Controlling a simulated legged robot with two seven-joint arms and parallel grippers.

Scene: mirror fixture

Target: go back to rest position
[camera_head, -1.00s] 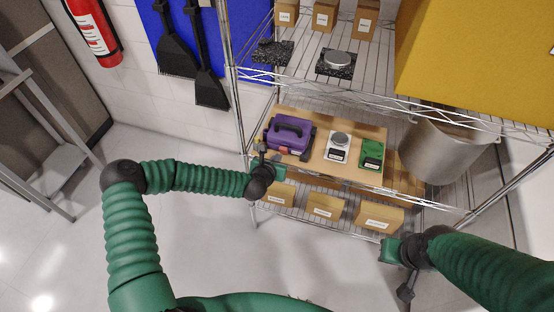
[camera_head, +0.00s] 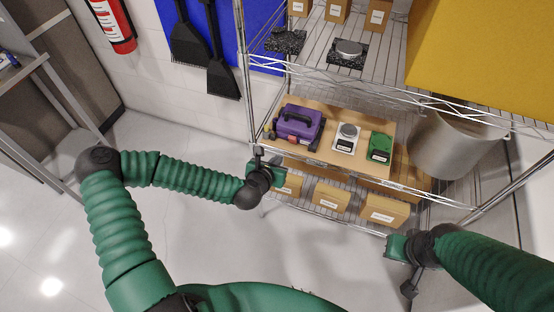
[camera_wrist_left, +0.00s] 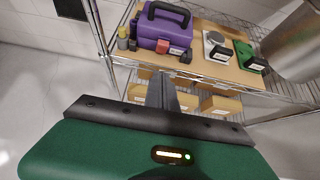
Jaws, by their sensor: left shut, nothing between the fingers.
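My left gripper (camera_head: 268,161) is at the front left corner of the wire shelf, just outside the middle board. In the left wrist view its fingers (camera_wrist_left: 161,92) are together and empty, pointing toward the shelf. My right gripper (camera_head: 408,272) hangs low at the right, in front of the shelf's lower right part. Its fingers are too small and dark to read. A purple toolbox (camera_head: 299,123) stands on the middle board, beyond the left gripper and apart from it. It also shows in the left wrist view (camera_wrist_left: 165,29).
The wire shelf (camera_head: 390,185) also holds a white scale (camera_head: 346,140), a green device (camera_head: 380,147), a metal bucket (camera_head: 452,145) and cardboard boxes (camera_head: 384,211). Open floor (camera_head: 300,250) lies before the shelf.

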